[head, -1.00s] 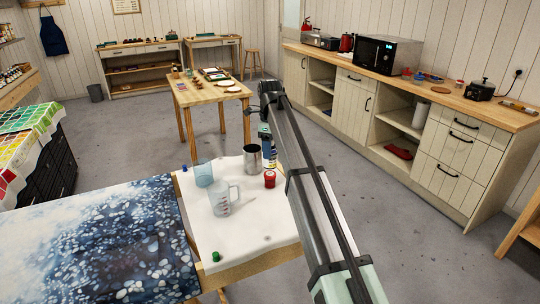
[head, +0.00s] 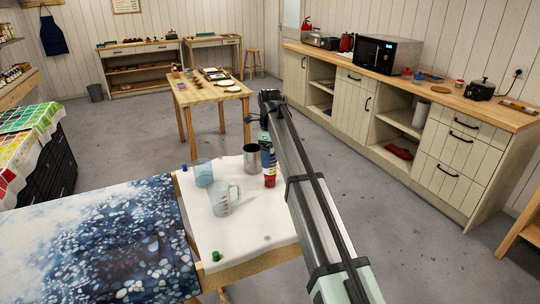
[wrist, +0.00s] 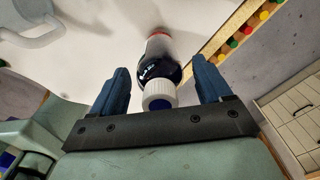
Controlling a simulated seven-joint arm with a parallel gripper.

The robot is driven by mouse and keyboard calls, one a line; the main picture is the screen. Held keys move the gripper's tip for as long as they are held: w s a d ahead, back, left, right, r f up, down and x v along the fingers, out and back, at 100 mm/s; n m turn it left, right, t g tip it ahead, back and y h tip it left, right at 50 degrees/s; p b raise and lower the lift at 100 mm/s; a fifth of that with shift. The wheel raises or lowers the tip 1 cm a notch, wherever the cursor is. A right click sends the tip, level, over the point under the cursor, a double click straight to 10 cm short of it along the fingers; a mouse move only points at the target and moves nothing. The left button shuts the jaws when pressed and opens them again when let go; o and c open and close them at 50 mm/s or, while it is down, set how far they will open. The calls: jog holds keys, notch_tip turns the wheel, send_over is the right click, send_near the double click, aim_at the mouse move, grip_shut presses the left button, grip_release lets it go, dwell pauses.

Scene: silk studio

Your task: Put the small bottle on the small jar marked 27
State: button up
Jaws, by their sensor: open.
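The small bottle, dark blue with a white cap, shows in the head view (head: 268,158) directly above the red jar (head: 270,181) on the white table. In the wrist view the bottle (wrist: 159,70) is between my gripper's two blue fingers (wrist: 161,66), which are apart with gaps on both sides. A pale and red part shows beyond the bottle's far end. The bottle appears upright on the jar, but I cannot make out the contact. No number is readable on the jar. My gripper (head: 266,137) is at the bottle's upper end in the head view.
A metal cup (head: 252,158), a blue clear beaker (head: 203,173) and a clear measuring jug (head: 222,200) stand left of the jar. A green cap (head: 216,256) lies near the front edge. A wooden ledge with small coloured pieces (wrist: 247,29) shows in the wrist view.

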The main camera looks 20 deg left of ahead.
notch_tip(320, 180, up, 12)
jog(key=shift+r, duration=0.15)
dwell(0.6)
dwell(0.3)
